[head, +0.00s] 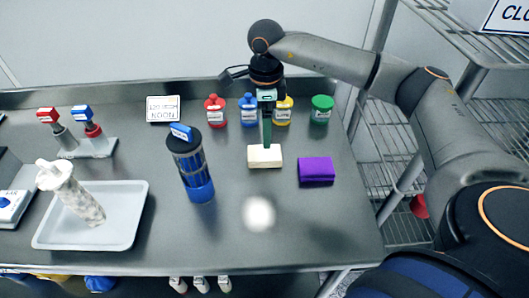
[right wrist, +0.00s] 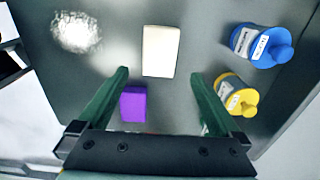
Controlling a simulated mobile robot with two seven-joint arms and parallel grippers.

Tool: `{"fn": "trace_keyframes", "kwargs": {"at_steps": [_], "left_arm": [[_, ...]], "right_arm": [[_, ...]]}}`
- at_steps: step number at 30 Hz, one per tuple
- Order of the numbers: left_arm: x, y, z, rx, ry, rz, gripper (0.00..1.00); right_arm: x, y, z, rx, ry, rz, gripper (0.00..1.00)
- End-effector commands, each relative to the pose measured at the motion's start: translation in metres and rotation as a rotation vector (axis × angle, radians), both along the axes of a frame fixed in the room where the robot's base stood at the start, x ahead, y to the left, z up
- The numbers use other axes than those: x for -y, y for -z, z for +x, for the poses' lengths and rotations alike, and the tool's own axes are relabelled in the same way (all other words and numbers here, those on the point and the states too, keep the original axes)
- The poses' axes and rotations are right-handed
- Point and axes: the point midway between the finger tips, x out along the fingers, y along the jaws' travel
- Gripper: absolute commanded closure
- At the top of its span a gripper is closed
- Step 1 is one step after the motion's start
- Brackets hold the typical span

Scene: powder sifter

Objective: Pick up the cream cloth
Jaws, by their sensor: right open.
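The cream cloth (head: 264,156) is a small folded block lying flat on the steel table, left of the purple cloth (head: 316,169). My right gripper (head: 267,143) points down above the cream cloth's back edge. In the right wrist view the cream cloth (right wrist: 160,51) lies ahead of the two green fingers (right wrist: 160,82), roughly centred between them. The fingers are wide apart with nothing between them. The purple cloth (right wrist: 133,104) shows close to the left finger. My left gripper is not in either view.
Red (head: 215,112), blue (head: 249,110), yellow (head: 283,111) and green (head: 321,110) containers stand behind the cloths. A blue caged cylinder (head: 191,167) stands to the left. A white tray (head: 134,215) holds a tilted clear tube (head: 76,198). The table front is clear.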

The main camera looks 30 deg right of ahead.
Motion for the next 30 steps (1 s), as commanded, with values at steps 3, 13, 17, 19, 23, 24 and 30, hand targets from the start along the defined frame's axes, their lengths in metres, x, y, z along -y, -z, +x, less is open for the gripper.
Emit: {"fn": "trace_keyframes", "kwargs": {"at_steps": [3,13,17,19,23,24,30], "left_arm": [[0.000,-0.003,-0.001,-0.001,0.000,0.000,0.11],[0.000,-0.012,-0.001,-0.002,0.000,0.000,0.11],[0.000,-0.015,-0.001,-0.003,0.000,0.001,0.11],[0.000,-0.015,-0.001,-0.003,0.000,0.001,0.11],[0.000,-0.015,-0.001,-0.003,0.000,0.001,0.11],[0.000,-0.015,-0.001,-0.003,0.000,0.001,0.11],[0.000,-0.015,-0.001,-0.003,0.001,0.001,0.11]], "right_arm": [[0.000,0.018,-0.001,-0.002,0.001,0.000,0.00],[0.000,0.050,-0.002,-0.004,0.000,0.001,0.00],[0.000,0.070,-0.002,-0.003,0.000,0.002,0.00],[0.000,0.077,-0.002,-0.003,0.000,0.002,0.00],[0.000,0.083,-0.002,0.000,0.000,0.002,0.00],[0.000,0.083,-0.002,0.002,0.000,0.003,0.00],[0.000,0.082,-0.002,0.002,0.000,0.003,0.09]]}}
